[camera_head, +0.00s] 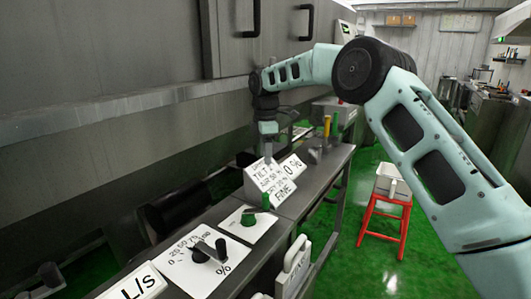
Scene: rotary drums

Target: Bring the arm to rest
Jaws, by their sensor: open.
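My arm reaches in from the right edge and bends over the grey bench toward the machine wall. My gripper (268,152) hangs down at the arm's end, just above and behind a white sign block (275,183) with printed text. It is small and dark here, and I see nothing held in it. I cannot tell whether it touches the block. A black rotary knob (208,250) stands on a white dial plate (190,270). A green knob (249,218) sits on a second white plate behind it.
The grey bench (335,165) runs away along the machine wall (110,50), which has door handles. Yellow and green upright handles (327,125) stand farther back. A red stool (385,215) bears a white container (393,181). The green floor (360,275) around it is clear.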

